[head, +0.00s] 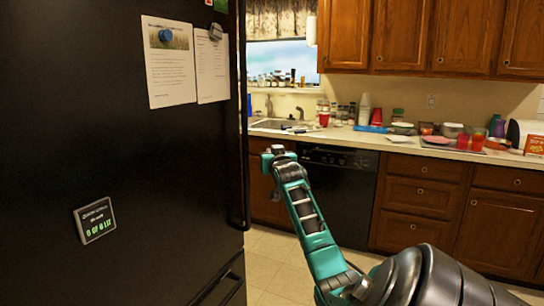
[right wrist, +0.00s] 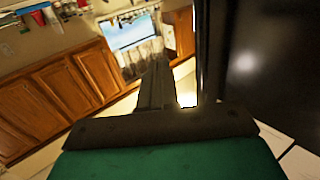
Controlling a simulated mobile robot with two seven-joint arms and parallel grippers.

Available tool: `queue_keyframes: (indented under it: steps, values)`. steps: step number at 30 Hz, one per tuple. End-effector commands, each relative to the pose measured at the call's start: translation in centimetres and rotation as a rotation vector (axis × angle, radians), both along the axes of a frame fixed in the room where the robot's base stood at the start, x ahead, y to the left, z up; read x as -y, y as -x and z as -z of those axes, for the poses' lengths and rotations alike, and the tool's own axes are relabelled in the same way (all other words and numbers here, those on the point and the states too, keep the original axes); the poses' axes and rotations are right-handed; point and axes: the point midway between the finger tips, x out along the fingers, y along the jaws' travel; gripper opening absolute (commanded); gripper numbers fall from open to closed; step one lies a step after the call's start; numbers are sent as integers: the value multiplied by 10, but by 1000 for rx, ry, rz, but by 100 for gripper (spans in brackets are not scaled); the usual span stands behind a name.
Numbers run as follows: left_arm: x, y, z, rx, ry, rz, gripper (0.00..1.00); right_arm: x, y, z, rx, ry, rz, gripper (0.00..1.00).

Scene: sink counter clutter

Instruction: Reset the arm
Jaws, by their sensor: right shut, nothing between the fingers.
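My right arm (head: 312,228) is teal and dark grey. It reaches up from the lower right of the head view toward the sink counter. My right gripper (head: 274,150) is at its far end, in front of the lower cabinets and beside the fridge's edge. In the right wrist view the gripper's fingers (right wrist: 157,85) are together, with nothing between them. The wrist view appears tilted. My left gripper is not in either view.
A black fridge (head: 130,200) with papers fills the left side, close to my right gripper. A counter (head: 460,153) with a sink (head: 268,124), cups and dishes runs along the back. A black dishwasher (head: 338,190) is below it. Tiled floor (head: 270,250) shows between.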

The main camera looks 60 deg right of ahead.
Motion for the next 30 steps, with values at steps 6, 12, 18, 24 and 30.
queue_keyframes:
  steps: [6, 12, 18, 24, 30]
  values:
    - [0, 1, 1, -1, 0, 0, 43, 0, 5, 0, -1, 1, 1, 0]
    - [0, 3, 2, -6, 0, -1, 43, -6, 0, 8, -19, 5, -13, 0]
    - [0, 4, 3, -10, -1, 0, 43, -72, -27, 81, -173, 48, -145, 0]
    - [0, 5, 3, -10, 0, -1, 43, -183, -34, 187, -361, 81, -359, 0]
    - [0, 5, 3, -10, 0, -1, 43, -303, -3, 280, -494, 62, -576, 0]
